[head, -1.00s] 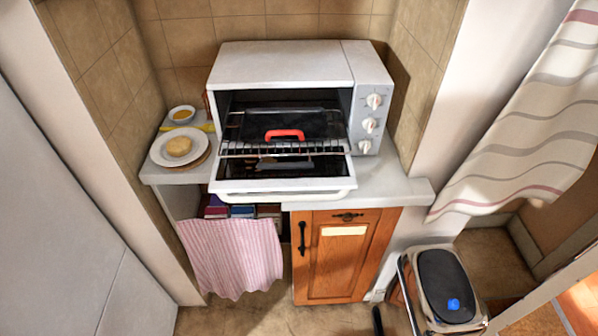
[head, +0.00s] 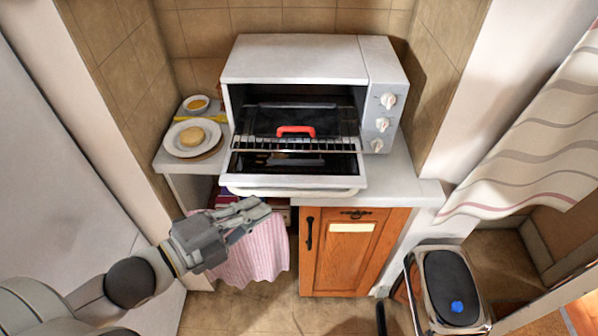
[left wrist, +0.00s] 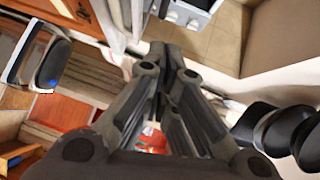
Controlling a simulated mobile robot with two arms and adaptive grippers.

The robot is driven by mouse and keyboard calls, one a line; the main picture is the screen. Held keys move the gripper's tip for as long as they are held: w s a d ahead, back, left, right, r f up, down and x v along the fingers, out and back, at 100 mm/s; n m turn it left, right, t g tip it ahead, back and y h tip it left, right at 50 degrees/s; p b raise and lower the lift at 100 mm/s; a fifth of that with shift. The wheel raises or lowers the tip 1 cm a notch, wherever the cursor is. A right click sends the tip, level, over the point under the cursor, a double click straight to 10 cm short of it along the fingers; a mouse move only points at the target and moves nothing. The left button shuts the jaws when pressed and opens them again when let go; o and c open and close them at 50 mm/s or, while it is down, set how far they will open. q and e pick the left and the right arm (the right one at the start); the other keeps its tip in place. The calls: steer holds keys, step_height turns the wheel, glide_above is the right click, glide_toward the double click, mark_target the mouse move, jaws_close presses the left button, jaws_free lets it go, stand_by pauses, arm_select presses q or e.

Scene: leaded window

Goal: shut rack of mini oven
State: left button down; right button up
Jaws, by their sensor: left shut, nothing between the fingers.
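The white mini oven (head: 296,62) stands on the counter with its glass door (head: 292,184) folded down open. Its wire rack (head: 293,145) is slid partly out over the lowered door. A dark tray with a red handle (head: 296,130) is at the rack, inside the opening. My left gripper (head: 256,207) is shut and empty, in front of and below the door's left part, over the pink striped cloth. In the left wrist view its fingers (left wrist: 168,60) are together with nothing between them. My right gripper is not in view.
A plate with a round bun (head: 192,136) and a small bowl (head: 196,103) stand on the counter left of the oven. A pink striped cloth (head: 262,255) hangs below the counter beside a wooden cabinet (head: 340,265). A pedal bin (head: 452,290) stands on the floor at the right.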

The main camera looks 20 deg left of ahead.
arm_select(q)
steer(key=shift+w+a+f+p+x, duration=0.1)
steer(key=shift+w+a+p+x, duration=0.3)
steer(key=shift+x, duration=1.7)
steer(key=shift+w+a+f+p+x, duration=0.1)
steer(key=shift+a+p+x, duration=0.6)
steer(key=shift+x, duration=1.4)
steer(key=shift+w+a+p+x, duration=0.25)
steer(key=shift+p+x, duration=0.5)
steer(key=shift+x, duration=1.35)
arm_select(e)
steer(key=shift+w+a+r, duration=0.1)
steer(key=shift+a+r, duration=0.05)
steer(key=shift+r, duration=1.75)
